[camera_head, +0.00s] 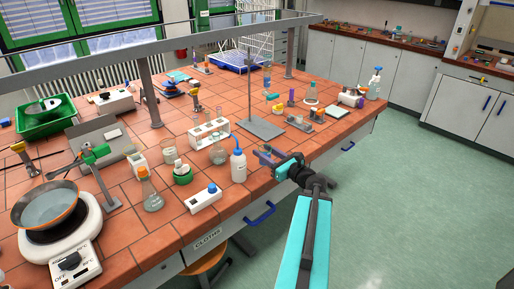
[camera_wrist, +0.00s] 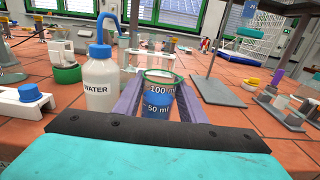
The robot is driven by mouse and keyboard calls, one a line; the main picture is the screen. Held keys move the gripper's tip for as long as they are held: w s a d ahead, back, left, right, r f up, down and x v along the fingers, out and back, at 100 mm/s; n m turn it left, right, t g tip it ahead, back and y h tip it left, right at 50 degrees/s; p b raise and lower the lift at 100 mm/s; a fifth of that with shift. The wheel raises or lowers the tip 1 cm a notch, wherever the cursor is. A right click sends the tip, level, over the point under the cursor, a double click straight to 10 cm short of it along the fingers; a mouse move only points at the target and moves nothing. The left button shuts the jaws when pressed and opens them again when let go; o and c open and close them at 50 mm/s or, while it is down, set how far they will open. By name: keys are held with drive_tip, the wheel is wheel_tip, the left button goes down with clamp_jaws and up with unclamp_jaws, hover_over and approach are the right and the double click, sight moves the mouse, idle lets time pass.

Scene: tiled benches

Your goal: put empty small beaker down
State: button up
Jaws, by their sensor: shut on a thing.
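The small beaker (camera_wrist: 160,97) is clear, with a green rim and 50 ml and 100 ml marks, and shows upright in the wrist view. Blue shows in its lower part; I cannot tell whether that is a label or contents. My gripper (camera_wrist: 159,100) is shut on it, with one purple finger on each side. In the head view my gripper (camera_head: 267,155) is at the front edge of the tiled bench (camera_head: 262,182). The beaker is too small to make out clearly there. I cannot tell whether its base touches the tiles.
A white water bottle (camera_head: 238,167) stands just left of my gripper. A stand with a flat base (camera_head: 262,129) is behind it. A test tube rack (camera_head: 209,132), an orange-topped flask (camera_head: 151,194) and a white box with a blue knob (camera_head: 203,199) stand farther left.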

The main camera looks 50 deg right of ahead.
drive_tip(key=shift+w+d+f+b, duration=0.1)
drive_tip(key=shift+w+d+b, duration=0.3)
drive_tip(key=shift+b, duration=1.95)
drive_tip(key=shift+w+d+p, duration=0.2)
drive_tip(key=shift+w+p, duration=0.2)
drive_tip(key=shift+w, duration=0.05)
drive_tip(key=shift+w+d+f+p, duration=0.15)
drive_tip(key=shift+w+d+p, duration=0.35)
drive_tip(key=shift+w+d, duration=0.85)
drive_tip(key=shift+w+d+f+p, duration=0.15)
drive_tip(key=shift+w+d+p, duration=0.55)
drive_tip(key=shift+w, duration=1.05)
drive_tip(key=shift+w+d+f+p, duration=0.15)
drive_tip(key=shift+w+d+p, duration=0.15)
drive_tip(key=shift+w+d, duration=1.1)
drive_tip(key=shift+w+a, duration=0.1)
drive_tip(key=shift+w, duration=0.05)
drive_tip(key=shift+w+d, duration=0.3)
drive_tip(key=shift+w, duration=0.1)
drive_tip(key=shift+a+f+p, duration=0.1)
drive_tip(key=shift+f+p, duration=0.75)
drive_tip(key=shift+f, duration=0.95)
drive_tip(key=shift+f, duration=0.2)
drive_tip(key=o, duration=1.2)
